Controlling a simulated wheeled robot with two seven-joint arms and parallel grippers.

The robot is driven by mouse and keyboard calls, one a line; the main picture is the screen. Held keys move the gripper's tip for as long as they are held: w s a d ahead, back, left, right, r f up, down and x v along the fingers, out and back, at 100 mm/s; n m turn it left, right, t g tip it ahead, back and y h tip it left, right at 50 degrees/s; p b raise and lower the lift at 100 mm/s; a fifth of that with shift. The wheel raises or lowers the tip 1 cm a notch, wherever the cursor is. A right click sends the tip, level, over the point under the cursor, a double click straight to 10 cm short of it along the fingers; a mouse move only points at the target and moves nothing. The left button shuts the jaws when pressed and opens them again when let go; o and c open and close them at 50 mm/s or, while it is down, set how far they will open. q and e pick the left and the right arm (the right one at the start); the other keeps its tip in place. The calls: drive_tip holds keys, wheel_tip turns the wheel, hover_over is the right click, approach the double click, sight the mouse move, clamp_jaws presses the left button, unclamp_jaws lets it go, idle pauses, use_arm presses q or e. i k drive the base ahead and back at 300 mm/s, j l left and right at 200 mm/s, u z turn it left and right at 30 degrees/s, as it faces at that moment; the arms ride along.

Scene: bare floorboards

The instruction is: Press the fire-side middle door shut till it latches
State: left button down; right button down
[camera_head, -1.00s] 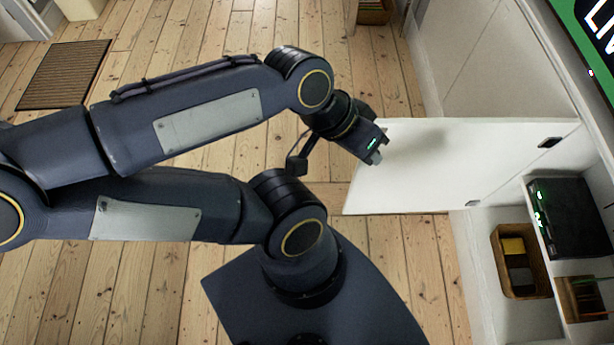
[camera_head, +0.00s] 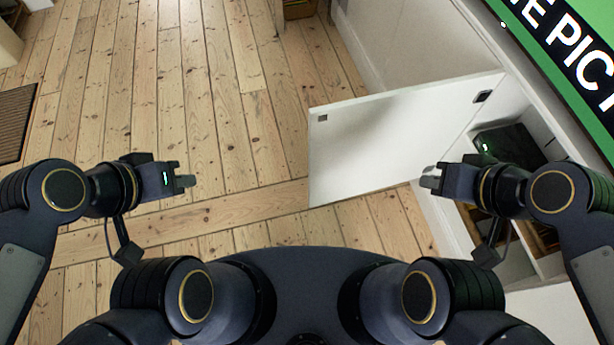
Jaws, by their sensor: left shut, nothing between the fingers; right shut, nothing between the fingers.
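A white cabinet door (camera_head: 385,140) stands wide open, swung out over the floor, with its hinge side at the cabinet on the right. A small dark fitting (camera_head: 322,118) shows near its free edge and a dark hinge (camera_head: 482,96) near the cabinet. My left gripper (camera_head: 190,181) is shut and empty over the floorboards, well left of the door. My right gripper (camera_head: 432,179) is shut and empty, just right of the door's lower edge in the picture. I cannot tell whether it touches the door.
The open compartment holds a black box with green lights (camera_head: 507,146); baskets below it are partly hidden by my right arm. A screen with green and lettering (camera_head: 560,45) is at the upper right. A brown mat (camera_head: 15,122) lies far left. The floor left of the door is clear.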

sight(365, 145)
drive_tip(key=i+u, duration=0.2)
drive_tip(key=u, duration=0.3)
drive_tip(key=i+l+u, duration=0.15)
drive_tip(key=u, duration=0.3)
drive_tip(key=i, duration=0.1)
